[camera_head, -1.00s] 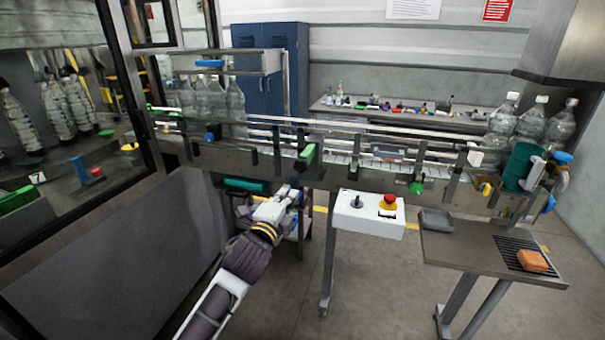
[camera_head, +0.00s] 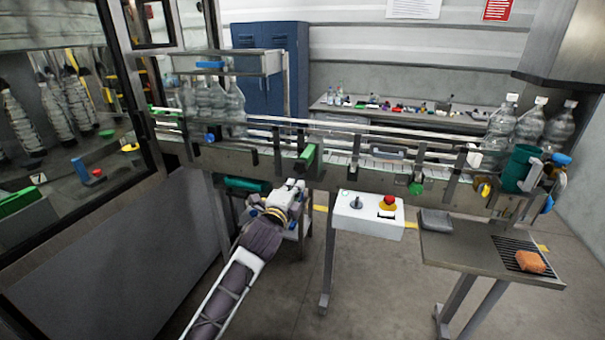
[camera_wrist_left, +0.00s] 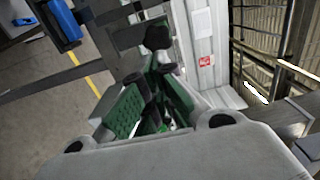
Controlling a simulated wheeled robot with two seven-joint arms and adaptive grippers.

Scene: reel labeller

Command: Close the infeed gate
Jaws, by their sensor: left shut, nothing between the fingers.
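A green handle (camera_head: 308,156), which looks like the infeed gate's, stands tilted at the front rail of the conveyor (camera_head: 340,176). I cannot tell from it how far the gate is open. My left gripper (camera_head: 296,185) is shut and empty. It is just below the green handle, in front of the conveyor's side, and looks apart from it. In the left wrist view, green ridged parts and black round joints fill the space ahead of the grey gripper body; I cannot clearly separate fingers from machine there. My right gripper is out of view.
A white control box (camera_head: 367,214) with a red stop button stands right of my left gripper. A side table (camera_head: 470,255) holds an orange block (camera_head: 530,261). Clear bottles (camera_head: 233,105) stand on the conveyor at left. A dark panel (camera_head: 130,250) is left of my arm.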

